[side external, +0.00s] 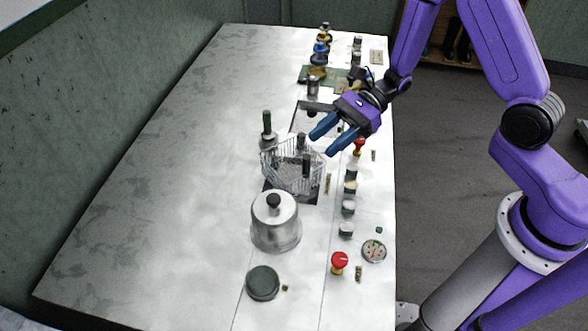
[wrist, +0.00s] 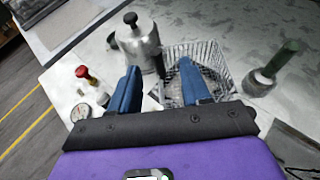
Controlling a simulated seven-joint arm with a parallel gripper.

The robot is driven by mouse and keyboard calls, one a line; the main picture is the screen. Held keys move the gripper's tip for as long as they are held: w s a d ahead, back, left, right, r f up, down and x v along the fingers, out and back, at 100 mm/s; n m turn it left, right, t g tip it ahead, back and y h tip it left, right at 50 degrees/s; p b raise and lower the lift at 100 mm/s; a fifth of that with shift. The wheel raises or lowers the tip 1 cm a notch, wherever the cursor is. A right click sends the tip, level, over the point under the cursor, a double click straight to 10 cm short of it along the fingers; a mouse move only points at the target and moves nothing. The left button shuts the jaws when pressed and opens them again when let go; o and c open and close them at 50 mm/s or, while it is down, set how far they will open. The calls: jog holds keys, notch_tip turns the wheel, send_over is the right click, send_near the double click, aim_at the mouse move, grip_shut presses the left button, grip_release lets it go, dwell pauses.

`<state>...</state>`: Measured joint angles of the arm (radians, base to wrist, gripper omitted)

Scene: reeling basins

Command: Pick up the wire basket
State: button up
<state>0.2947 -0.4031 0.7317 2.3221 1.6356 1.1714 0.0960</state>
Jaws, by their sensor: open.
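The wire basket (side external: 287,176) is an open-topped wire-mesh box near the middle of the table, on a dark patch. Dark upright posts stand at its near and far sides. My gripper (side external: 322,142) has blue fingers and is open and empty. It is above and behind the basket in the side view, apart from it, with the fingers pointing left and down. In the wrist view the basket (wrist: 225,58) lies beyond my gripper (wrist: 160,85). The right finger overlaps the basket's picture and hides part of it.
A metal pot with a black knob (side external: 274,222) stands in front of the basket. A green-handled tool (side external: 266,128) is close behind it at left. Red knobs (side external: 339,262) and a round gauge (side external: 374,251) line the right edge. The table's left side is clear.

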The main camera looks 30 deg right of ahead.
send_over(306, 178)
jog(key=shift+w+d+f, duration=0.15)
jog(key=shift+w+f, duration=0.05)
jog(key=shift+f, duration=0.4)
jog(key=shift+w+d+f, duration=0.1)
jog(key=shift+w+f, duration=0.05)
jog(key=shift+f, duration=0.4)
jog(key=shift+c, duration=0.3)
grip_shut()
